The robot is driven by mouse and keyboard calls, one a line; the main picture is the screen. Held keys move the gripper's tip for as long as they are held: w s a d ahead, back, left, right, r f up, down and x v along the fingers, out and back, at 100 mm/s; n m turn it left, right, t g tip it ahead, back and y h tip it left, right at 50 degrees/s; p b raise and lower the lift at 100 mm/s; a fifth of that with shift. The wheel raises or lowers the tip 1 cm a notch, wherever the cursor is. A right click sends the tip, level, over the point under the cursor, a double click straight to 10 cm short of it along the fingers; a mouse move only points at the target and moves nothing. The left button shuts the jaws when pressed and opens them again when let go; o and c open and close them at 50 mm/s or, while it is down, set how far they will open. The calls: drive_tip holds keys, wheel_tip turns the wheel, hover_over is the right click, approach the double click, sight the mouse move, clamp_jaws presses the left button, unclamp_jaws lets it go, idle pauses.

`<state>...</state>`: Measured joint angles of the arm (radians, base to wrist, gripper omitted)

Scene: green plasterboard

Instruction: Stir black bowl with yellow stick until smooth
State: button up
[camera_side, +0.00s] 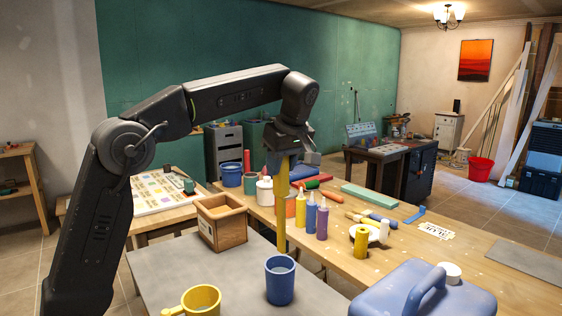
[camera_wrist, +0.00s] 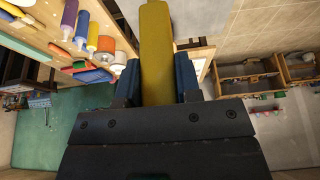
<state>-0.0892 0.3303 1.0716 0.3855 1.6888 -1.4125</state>
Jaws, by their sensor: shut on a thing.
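My gripper (camera_side: 285,158) is shut on a long yellow stick (camera_side: 281,220), which hangs nearly upright below it. In the wrist view the stick (camera_wrist: 157,45) runs away from my gripper (camera_wrist: 158,78), between two blue fingers. In the side view the stick's lower end shows just above the rim of a blue cup (camera_side: 280,284). I cannot tell whether it is over the cup or behind it. No black bowl shows in either view.
A wooden box (camera_side: 222,222) stands to the left. Several bottles, including a purple one (camera_side: 322,222), stand on the wooden bench behind.

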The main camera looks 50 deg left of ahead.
drive_tip(key=s+d+f, duration=0.1)
drive_tip(key=s+d, duration=0.4)
drive_tip(key=s, duration=0.3)
drive_tip(key=s+d, duration=0.5)
drive_tip(key=s, duration=0.2)
wheel_tip(320, 180, down, 20)
drive_tip(key=shift+s+a, duration=0.2)
drive_tip(key=shift+s, duration=0.05)
drive_tip(key=shift+r, duration=0.1)
drive_tip(key=shift+d, duration=0.1)
idle(0.4)
